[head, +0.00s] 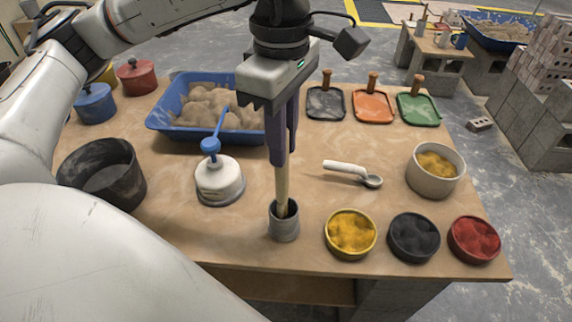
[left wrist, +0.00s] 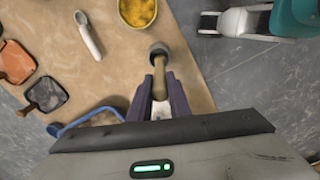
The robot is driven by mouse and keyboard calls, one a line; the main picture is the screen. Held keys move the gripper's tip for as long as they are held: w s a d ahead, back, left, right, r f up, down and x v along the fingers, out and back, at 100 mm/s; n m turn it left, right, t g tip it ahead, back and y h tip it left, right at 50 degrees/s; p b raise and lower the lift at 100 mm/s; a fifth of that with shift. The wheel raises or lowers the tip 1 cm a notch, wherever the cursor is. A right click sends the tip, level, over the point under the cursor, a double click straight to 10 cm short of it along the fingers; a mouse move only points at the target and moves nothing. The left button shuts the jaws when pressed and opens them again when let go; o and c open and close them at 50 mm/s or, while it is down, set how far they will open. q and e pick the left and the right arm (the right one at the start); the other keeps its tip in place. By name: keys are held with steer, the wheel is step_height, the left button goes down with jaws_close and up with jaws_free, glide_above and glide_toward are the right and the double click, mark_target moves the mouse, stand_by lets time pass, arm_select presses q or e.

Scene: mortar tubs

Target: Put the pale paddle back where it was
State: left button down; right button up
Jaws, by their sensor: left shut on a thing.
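The pale paddle (head: 282,188) is a long wooden stick, upright in the head view. My left gripper (head: 283,160) points down and is shut on its upper part. The paddle's lower end is inside the mouth of a small grey cup (head: 284,226) at the table's front; whether it touches the bottom is hidden. In the left wrist view the paddle (left wrist: 160,72) runs from between my left fingers (left wrist: 160,92) to the grey cup (left wrist: 159,49). My right gripper is in neither view.
A white lidded pot (head: 219,182) with a blue dipper stands left of the cup, and a black tub (head: 103,176) beyond it. Yellow (head: 351,232), black (head: 414,238) and red (head: 474,240) bowls line the front right. A white scoop (head: 352,172) and blue sand tray (head: 168,125) lie behind.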

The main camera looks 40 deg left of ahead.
mark_target(282, 178)
arm_select(q)
step_height(282, 178, down, 4)
steer(key=shift+f, duration=0.25)
steer(key=shift+w, duration=0.1)
steer(key=shift+f, duration=0.25)
steer(key=c, duration=1.6)
jaws_free()
steer(key=shift+r, duration=0.1)
steer(key=shift+c, duration=0.2)
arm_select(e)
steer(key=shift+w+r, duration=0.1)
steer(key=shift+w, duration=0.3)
